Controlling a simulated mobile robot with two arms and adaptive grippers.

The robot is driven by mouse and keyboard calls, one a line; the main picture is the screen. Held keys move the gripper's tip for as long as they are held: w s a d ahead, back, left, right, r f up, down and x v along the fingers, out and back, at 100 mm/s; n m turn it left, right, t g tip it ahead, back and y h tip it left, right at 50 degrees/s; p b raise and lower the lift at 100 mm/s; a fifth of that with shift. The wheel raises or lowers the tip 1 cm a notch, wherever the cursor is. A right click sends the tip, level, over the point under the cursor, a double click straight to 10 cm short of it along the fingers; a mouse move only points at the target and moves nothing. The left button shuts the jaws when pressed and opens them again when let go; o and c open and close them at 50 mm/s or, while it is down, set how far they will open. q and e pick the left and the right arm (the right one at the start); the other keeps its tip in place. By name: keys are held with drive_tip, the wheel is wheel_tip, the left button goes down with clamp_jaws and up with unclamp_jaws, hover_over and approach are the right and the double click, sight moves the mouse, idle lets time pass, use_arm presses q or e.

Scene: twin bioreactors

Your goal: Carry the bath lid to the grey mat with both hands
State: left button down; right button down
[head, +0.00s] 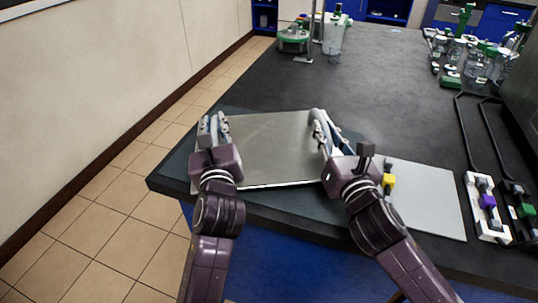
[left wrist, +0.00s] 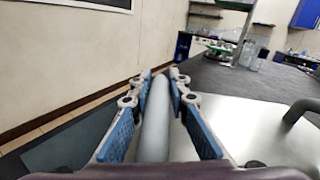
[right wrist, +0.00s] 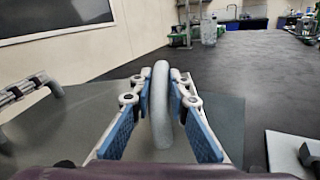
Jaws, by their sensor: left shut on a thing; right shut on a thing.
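The bath lid (head: 272,145) is a flat metal plate with a bar handle at each side. My left gripper (head: 213,124) is shut on its left handle (left wrist: 154,125), and my right gripper (head: 320,125) is shut on its right handle (right wrist: 161,110). The lid looks roughly level over the dark grey mat (head: 178,165) at the table's near left corner. Mat shows beyond the lid in the left wrist view (left wrist: 72,145) and right wrist view (right wrist: 230,118). I cannot tell whether the lid touches the mat. The lid hides most of it.
A light grey slab (head: 430,198) with a yellow-marked fitting (head: 388,182) lies right of my right gripper. White holders with purple (head: 487,200) and green parts stand further right. Glassware (head: 478,62) stands at the back right. The dark table (head: 385,95) is clear beyond the lid.

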use_arm(q)
drive_tip(key=shift+a+f+b, duration=0.2)
drive_tip(key=shift+f+b, duration=0.45)
drive_tip(key=shift+f, duration=0.1)
use_arm(e)
drive_tip(key=shift+s+a+f, duration=0.1)
drive_tip(key=shift+f, duration=0.5)
use_arm(q)
drive_tip(key=c, duration=2.2)
unclamp_jaws()
use_arm(e)
drive_tip(key=c, duration=2.2)
unclamp_jaws()
use_arm(q)
drive_tip(key=o, duration=0.4)
drive_tip(key=shift+d, duration=0.1)
drive_tip(key=shift+c, duration=0.2)
use_arm(e)
drive_tip(key=o, duration=0.4)
drive_tip(key=shift+c, duration=0.2)
use_arm(q)
drive_tip(key=shift+s, duration=0.1)
drive_tip(key=v, duration=1.1)
drive_tip(key=shift+s+d, duration=0.15)
drive_tip(key=shift+s, duration=0.25)
use_arm(e)
drive_tip(key=shift+s, duration=0.1)
drive_tip(key=v, duration=1.2)
